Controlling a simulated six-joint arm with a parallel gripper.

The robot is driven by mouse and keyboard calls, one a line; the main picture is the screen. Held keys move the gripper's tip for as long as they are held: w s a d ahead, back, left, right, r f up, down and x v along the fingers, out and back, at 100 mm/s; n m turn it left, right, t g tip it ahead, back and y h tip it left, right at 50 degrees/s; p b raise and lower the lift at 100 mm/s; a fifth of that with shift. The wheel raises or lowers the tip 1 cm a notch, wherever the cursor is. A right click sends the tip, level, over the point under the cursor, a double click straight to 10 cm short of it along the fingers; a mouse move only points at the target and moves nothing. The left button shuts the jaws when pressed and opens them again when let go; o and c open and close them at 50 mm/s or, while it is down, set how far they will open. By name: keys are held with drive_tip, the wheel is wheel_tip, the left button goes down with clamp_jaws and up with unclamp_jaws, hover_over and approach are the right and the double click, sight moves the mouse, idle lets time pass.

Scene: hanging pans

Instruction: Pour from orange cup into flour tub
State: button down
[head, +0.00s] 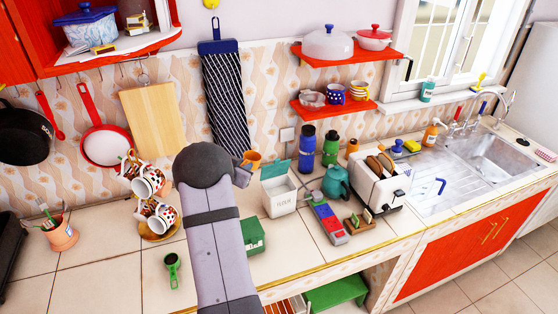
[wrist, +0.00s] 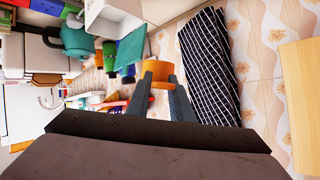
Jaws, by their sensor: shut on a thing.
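The orange cup (head: 252,157) is up off the counter, left of and above the flour tub (head: 279,200) in the head view. My gripper (wrist: 159,88) is shut on the cup, which shows between the fingertips in the wrist view (wrist: 157,69). My arm hides most of the gripper in the head view. The flour tub is white with lettering on its front and stands on the counter. Its teal lid (head: 273,170) stands raised at its back, so the tub is open. The tub also shows at the top of the wrist view (wrist: 105,21). The cup's contents are not visible.
A teal kettle (head: 337,184) and a toaster (head: 378,190) stand right of the tub. A blue bottle (head: 307,148) and a green bottle (head: 330,151) are behind. A green box (head: 253,236) is in front. A laden mug tree (head: 158,230) stands left of my arm.

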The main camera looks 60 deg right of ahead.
drive_tip(key=shift+w+a+f+n+g+h, duration=0.35)
drive_tip(key=shift+w+a+f+n, duration=0.1)
drive_tip(key=shift+w, duration=0.25)
drive_tip(key=shift+w+a+f+n+g+h, duration=0.35)
drive_tip(key=shift+w+f+n, duration=0.1)
drive_tip(key=shift+w, duration=0.2)
drive_tip(key=w+a+f+n+t+b, duration=0.1)
drive_tip(key=w+a+f+b, duration=0.2)
drive_tip(key=a, duration=0.7)
drive_tip(key=w+a+f+n+t, duration=0.1)
drive_tip(key=w+a+f, duration=0.35)
drive_tip(key=a, duration=0.55)
drive_tip(key=w+a+f+n+t+b, duration=0.15)
drive_tip(key=a+f, duration=0.25)
drive_tip(key=a, duration=0.6)
drive_tip(key=s+a+f+n+t+y+b, duration=0.1)
drive_tip(key=s+a, duration=0.4)
drive_tip(key=a, duration=0.6)
drive_tip(key=s+a+f+n+t+y+b, duration=0.1)
drive_tip(key=s+a+f+n+t+b, duration=0.1)
drive_tip(key=a, duration=1)
drive_tip(key=shift+s+a+f+t+y+b, duration=0.35)
drive_tip(key=shift+s+f+t+b, duration=0.3)
drive_tip(key=shift+s+b, duration=0.65)
